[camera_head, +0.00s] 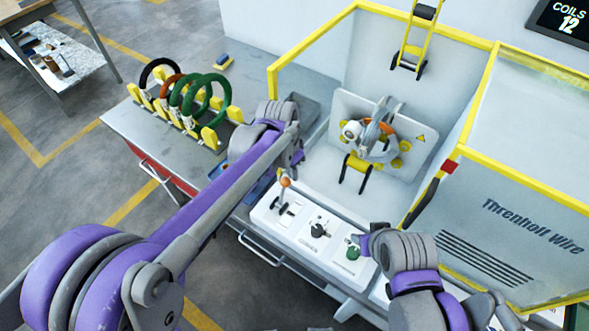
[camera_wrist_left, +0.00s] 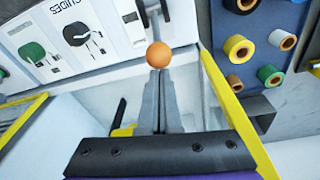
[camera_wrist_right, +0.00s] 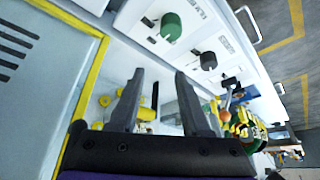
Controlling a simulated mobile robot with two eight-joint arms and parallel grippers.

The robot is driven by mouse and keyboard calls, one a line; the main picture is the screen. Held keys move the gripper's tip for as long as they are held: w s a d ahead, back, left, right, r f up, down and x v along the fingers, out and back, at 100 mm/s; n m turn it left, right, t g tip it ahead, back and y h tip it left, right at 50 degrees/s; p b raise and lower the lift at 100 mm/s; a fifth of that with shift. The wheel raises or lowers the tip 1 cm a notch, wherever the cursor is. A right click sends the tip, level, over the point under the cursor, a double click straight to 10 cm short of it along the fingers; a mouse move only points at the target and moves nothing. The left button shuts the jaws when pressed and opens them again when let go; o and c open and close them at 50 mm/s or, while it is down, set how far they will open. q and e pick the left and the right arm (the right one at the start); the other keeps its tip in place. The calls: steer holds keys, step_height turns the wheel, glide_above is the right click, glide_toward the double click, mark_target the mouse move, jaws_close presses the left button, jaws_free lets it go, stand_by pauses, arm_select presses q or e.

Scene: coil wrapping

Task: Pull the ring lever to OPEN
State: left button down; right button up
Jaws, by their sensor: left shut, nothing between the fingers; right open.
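The lever with an orange ball (camera_head: 285,182) stands at the left end of the white control panel (camera_head: 262,217). In the left wrist view the orange ball (camera_wrist_left: 158,54) is just beyond the fingertips of my left gripper (camera_wrist_left: 160,82), which is shut and empty. In the head view my left gripper (camera_head: 298,157) is above and behind the ball, partly hidden by its arm; I cannot tell whether it touches. My right gripper (camera_wrist_right: 158,78) is open and empty, near the panel's right end. Lettering beside the lever is not readable.
A black knob (camera_head: 318,230) and a green knob (camera_head: 352,252) sit along the panel. The ring head with an orange coil (camera_head: 380,135) is behind it, inside a yellow-framed enclosure (camera_head: 497,165). A rack of coils (camera_head: 200,95) stands on the grey bench at left.

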mark_target(285, 188)
arm_select(q)
steer(key=shift+s+a+r+t+h, duration=0.2)
steer(key=shift+s+t+h, duration=0.05)
steer(key=shift+t+h, duration=0.05)
